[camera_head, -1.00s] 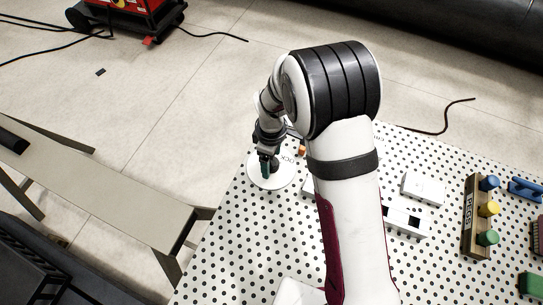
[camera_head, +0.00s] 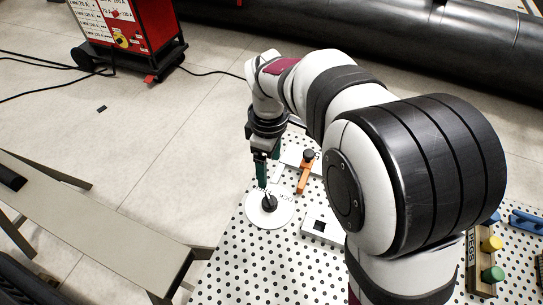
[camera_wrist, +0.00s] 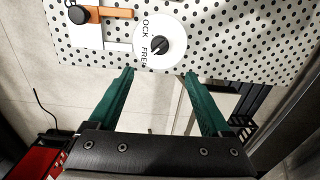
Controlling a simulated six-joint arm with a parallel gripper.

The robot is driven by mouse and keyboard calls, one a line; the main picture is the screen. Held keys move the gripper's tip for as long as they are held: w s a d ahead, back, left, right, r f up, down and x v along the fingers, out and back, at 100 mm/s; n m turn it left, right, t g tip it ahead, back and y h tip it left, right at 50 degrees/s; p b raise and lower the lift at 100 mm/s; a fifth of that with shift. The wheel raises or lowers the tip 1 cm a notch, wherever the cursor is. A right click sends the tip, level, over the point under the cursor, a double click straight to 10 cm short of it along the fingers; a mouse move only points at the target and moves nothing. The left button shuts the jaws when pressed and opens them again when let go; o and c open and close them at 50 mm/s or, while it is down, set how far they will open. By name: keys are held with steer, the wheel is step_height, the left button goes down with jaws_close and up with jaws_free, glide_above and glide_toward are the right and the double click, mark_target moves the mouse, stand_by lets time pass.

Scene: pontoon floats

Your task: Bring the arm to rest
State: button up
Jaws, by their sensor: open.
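My gripper (camera_head: 262,178) is above the perforated white table near its far left edge, just behind and above a white round dial with a black knob (camera_head: 269,203). In the wrist view my gripper (camera_wrist: 158,75) has its two green fingers wide apart with nothing between them. The black knob (camera_wrist: 159,45) shows beyond the fingertips, apart from them. The dial carries lettering, with "OCK" and "FREE" partly readable in the wrist view. My arm covers much of the table's right part in the head view.
An orange lever with a dark round knob (camera_head: 304,175) stands beside the dial. A white block with a dark opening (camera_head: 322,226) lies nearer. A wooden rack with yellow and green pegs (camera_head: 484,262) is at right. The table's front left is clear. A grey bench (camera_head: 95,225) stands left.

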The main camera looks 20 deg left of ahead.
steer(key=s+d+r+m+y, duration=0.1)
steer(key=s+d+r+m, duration=0.2)
steer(key=s+d+m, duration=0.35)
steer(key=s+d+r+m, duration=0.3)
steer(key=d+m, duration=0.5)
steer(key=d, duration=0.3)
steer(key=s+d+f+m, duration=0.1)
steer(key=s+d+m, duration=0.3)
steer(key=s+m, duration=0.5)
steer(key=shift+f+y, duration=0.15)
steer(key=shift+y, duration=0.25)
